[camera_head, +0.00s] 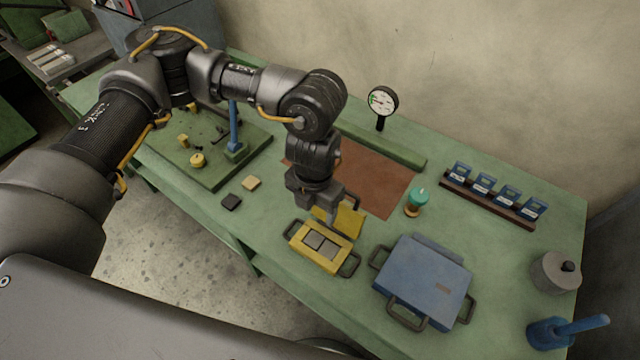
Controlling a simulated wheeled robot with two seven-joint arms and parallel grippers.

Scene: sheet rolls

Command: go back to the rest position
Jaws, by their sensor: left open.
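My left arm comes in from the left and reaches over the green bench (500,297). My left gripper (328,212) points down and is open, close above the back edge of a small yellow case (303,249). The case holds grey blocks, and a yellow panel like a raised lid (349,220) stands at its back, partly behind the gripper. I cannot tell whether the fingers touch the panel. My right gripper is not in view.
A blue case (425,275) with handles lies right of the yellow one. A teal-topped item (416,201), a dial gauge (382,102), a rack of blue cards (490,200), a grey pot (556,272) and a green board (220,172) with a blue post (234,125) surround the arm.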

